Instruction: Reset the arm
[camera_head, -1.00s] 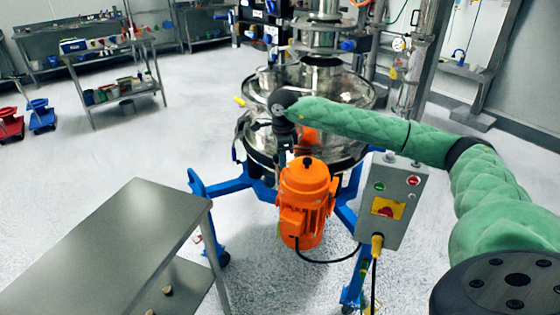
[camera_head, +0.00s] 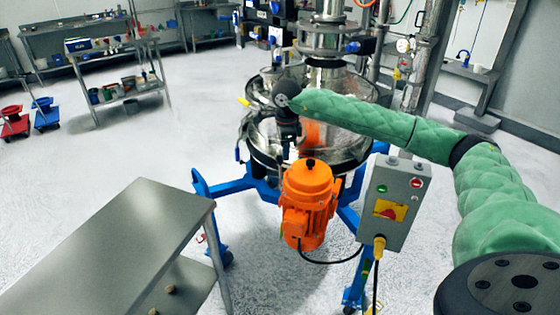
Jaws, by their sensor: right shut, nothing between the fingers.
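My right arm, in a green padded cover, reaches in from the right side of the head view. Its dark wrist is in front of the steel powder sifter (camera_head: 340,147). My right gripper (camera_head: 285,152) hangs below the wrist, pointing down, just above and left of the orange motor (camera_head: 309,190). It is small and dark against the sifter; it looks shut and holds nothing. I cannot tell how far it is from the sifter's rim. My left gripper is not in view.
A grey control box (camera_head: 393,205) with buttons stands right of the motor. The sifter rests on a blue frame (camera_head: 232,187). A steel table (camera_head: 110,240) is at the lower left. A shelf cart (camera_head: 122,97) stands farther back; open floor lies between.

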